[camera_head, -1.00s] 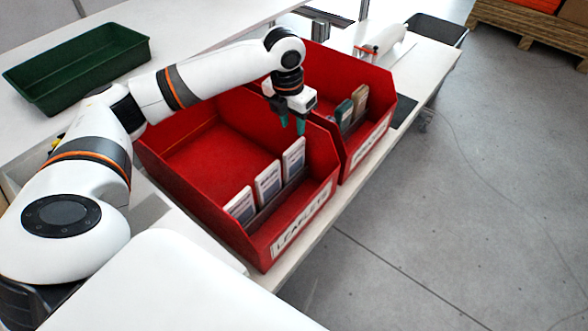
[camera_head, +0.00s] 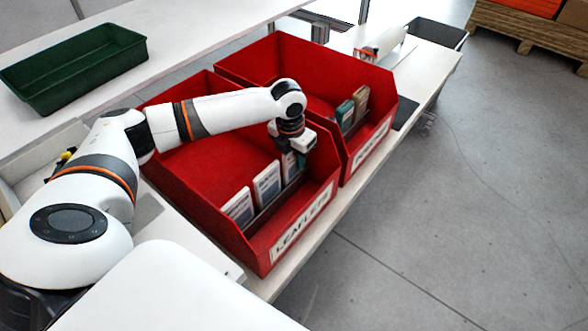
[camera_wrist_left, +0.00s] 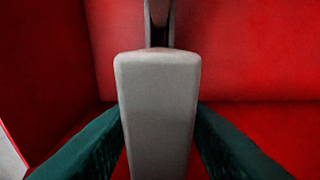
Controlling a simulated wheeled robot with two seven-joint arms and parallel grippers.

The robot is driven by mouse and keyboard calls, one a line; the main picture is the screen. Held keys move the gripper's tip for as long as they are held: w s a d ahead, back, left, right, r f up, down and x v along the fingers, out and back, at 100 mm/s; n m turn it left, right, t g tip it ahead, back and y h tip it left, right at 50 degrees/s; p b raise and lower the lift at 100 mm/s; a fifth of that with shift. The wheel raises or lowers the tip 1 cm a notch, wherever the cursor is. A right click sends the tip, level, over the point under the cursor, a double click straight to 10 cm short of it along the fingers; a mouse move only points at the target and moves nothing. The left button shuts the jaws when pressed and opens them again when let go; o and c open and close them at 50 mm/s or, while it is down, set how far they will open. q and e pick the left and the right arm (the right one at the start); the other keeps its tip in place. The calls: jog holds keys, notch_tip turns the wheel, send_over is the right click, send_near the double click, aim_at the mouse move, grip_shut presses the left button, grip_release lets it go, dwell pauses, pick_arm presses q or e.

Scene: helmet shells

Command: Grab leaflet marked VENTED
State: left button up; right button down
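The near red bin (camera_head: 185,195), with a label on its front that appears to read LEAFLETS, holds a row of white leaflets. The left leaflet (camera_head: 238,207) and the middle leaflet (camera_head: 267,186) stand upright; their print is too small to read surely. My left gripper (camera_head: 291,163) is down at the right-hand leaflet (camera_head: 291,168), partly covering it. No VENTED marking is legible. In the left wrist view a pale grey upright piece (camera_wrist_left: 158,110) stands between my teal fingers (camera_wrist_left: 158,140). It hides the fingertips, so contact is unclear.
A second red bin (camera_head: 255,62) adjoins at the back right, holding a green item (camera_head: 344,113) and a tan item (camera_head: 360,100). A green tray (camera_head: 75,68) sits on the white table at the upper left. The bin walls stand close around my left gripper.

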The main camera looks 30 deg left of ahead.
pick_arm(q)
jog(key=shift+c, duration=0.4)
grip_shut()
jog(key=shift+r, duration=0.1)
